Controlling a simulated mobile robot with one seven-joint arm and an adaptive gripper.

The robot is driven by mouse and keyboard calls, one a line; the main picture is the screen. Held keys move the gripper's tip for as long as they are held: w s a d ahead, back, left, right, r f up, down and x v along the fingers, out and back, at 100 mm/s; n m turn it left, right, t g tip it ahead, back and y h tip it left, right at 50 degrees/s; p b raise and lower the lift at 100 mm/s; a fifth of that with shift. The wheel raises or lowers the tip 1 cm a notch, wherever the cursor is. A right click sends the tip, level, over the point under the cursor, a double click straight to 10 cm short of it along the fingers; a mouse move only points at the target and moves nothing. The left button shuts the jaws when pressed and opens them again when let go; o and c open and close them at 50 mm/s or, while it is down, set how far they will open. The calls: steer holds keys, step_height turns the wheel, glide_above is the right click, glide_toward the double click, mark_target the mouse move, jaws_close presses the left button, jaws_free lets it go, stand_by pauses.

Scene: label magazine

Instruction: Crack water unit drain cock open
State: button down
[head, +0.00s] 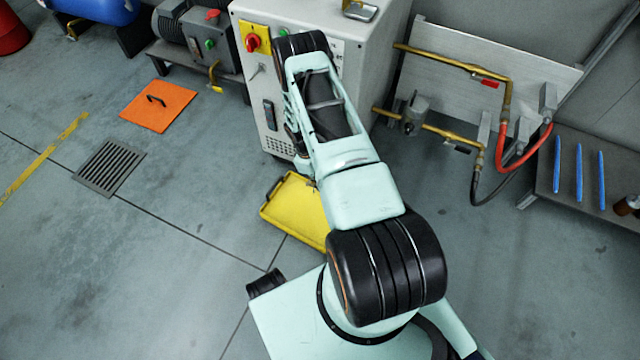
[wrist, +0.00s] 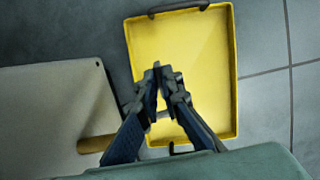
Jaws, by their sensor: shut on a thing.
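The water unit appears to be the pale grey cabinet (head: 372,75) in the head view; its pale side (wrist: 45,115) fills the left of the wrist view. A short brass stub (wrist: 96,144), seemingly the drain cock's body, sticks out from it towards my gripper. My gripper (wrist: 162,72) has its dark fingers close together, shut on the drain cock, of which a small pale piece (wrist: 164,114) shows between them. The fingers hide most of the cock, so its handle angle cannot be told. In the head view my arm hides the gripper and the cock.
A yellow tray (head: 293,210) lies on the floor below, also in the wrist view (wrist: 185,50). Brass pipes (head: 450,62) and red and black hoses (head: 525,150) are at right. An orange plate (head: 158,107) and a floor grate (head: 108,167) lie left; open floor surrounds them.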

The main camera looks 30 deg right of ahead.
steer(key=c, duration=2.1)
jaws_free()
steer(key=v, duration=1.2)
steer(key=shift+r, duration=0.1)
